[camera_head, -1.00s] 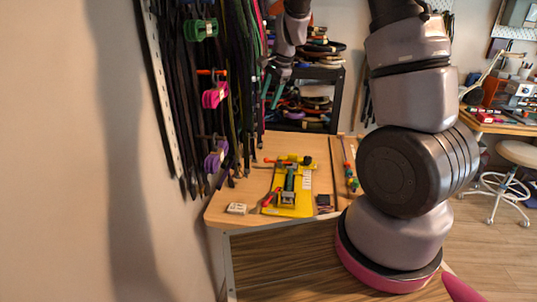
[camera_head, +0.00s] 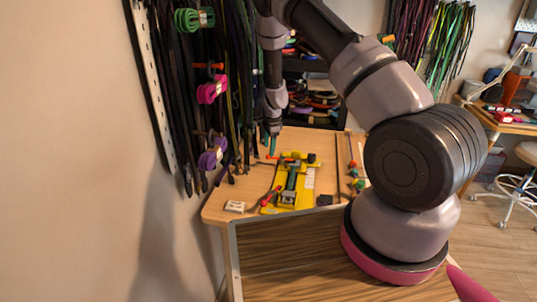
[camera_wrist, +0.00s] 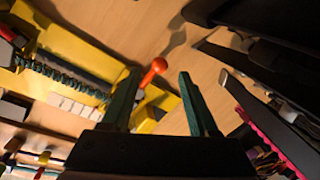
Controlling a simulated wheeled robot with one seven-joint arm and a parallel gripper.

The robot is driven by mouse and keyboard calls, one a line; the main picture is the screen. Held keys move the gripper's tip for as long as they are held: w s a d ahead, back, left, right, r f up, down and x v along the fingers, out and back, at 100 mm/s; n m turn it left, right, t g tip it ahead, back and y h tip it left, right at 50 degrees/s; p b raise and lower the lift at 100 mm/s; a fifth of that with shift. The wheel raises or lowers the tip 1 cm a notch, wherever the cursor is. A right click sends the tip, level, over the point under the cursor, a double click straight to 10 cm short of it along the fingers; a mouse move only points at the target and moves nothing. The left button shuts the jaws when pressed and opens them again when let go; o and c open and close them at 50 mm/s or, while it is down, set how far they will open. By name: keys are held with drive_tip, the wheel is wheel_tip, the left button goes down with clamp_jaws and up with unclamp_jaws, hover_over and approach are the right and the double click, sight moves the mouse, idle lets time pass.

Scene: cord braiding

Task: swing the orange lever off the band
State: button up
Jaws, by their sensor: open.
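The orange lever (camera_wrist: 158,65) shows in the wrist view as a round orange knob on a short stem. It lies between the two green fingertips of my gripper (camera_wrist: 160,75), which is open. I cannot tell whether a finger touches it. In the head view my gripper (camera_head: 272,145) points down over the far left end of the yellow board (camera_head: 268,209), beside the lever's orange tip (camera_head: 273,157). The dark, corded band (camera_wrist: 62,75) runs along the board (camera_wrist: 90,45) to the left of the fingers. Where the lever meets the band is hidden by the left finger.
A red-handled tool (camera_head: 270,197) lies on the board's near left. A white block (camera_head: 235,206) and a dark block (camera_head: 325,200) lie near the table's front edge. Hanging cords with a pink bundle (camera_head: 212,89) and a purple bundle (camera_head: 212,153) are close on the left.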

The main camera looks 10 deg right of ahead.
sight(281, 160)
drive_tip(key=shift+w+f, duration=0.2)
drive_tip(key=shift+f, duration=0.85)
drive_tip(key=shift+w+f, duration=0.2)
drive_tip(key=shift+f, duration=0.8)
clamp_jaws()
